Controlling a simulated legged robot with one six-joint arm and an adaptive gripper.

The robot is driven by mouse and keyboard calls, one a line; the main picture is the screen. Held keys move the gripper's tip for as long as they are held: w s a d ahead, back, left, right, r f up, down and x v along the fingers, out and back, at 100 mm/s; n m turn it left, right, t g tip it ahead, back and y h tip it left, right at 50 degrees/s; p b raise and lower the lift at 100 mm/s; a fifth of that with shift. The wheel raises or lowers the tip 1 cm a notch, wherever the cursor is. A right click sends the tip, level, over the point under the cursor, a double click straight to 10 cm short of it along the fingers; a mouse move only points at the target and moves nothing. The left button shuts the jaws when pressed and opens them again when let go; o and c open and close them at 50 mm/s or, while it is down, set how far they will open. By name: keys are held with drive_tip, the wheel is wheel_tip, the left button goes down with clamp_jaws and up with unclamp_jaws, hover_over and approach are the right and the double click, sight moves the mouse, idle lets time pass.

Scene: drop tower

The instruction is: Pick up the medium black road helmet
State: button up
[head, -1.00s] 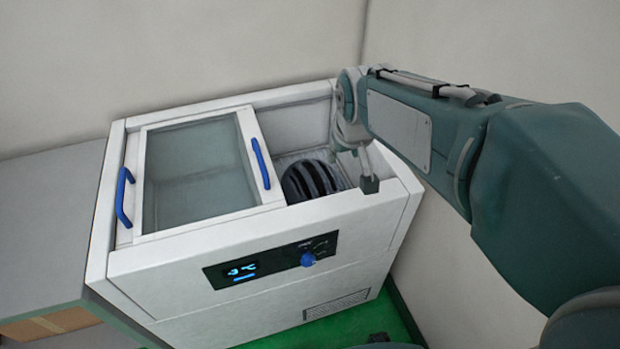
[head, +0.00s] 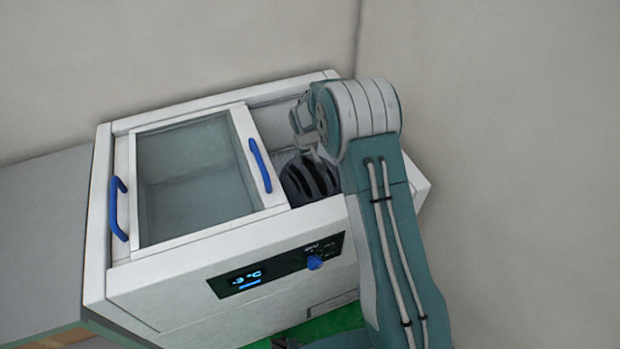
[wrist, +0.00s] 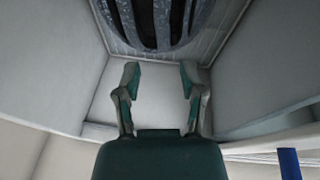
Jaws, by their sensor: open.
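The black road helmet (head: 308,180) lies inside the open right part of a white chest with a sliding glass lid. It is dark with long vent slots, and my arm hides its right side in the head view. In the wrist view the helmet (wrist: 158,22) shows at the top edge, on the chest's floor. My gripper (wrist: 160,75) is open and empty, with its two fingers apart and the helmet beyond the tips, not between them. In the head view my wrist is over the opening, at the helmet's upper side.
The glass lid (head: 195,175) with blue handles covers the left part of the chest. The chest's white front wall (head: 200,262) and inner walls bound the opening closely. A grey surface (head: 40,230) adjoins at left. Walls stand behind and to the right.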

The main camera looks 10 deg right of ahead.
sight(305, 172)
drive_tip(key=x, duration=0.2)
drive_tip(key=shift+w+a+f, duration=0.15)
drive_tip(key=shift+w+f, duration=0.05)
drive_tip(key=shift+f, duration=0.15)
drive_tip(key=x, duration=0.4)
drive_tip(key=shift+f, duration=0.4)
drive_tip(key=shift+x, duration=2.9)
clamp_jaws()
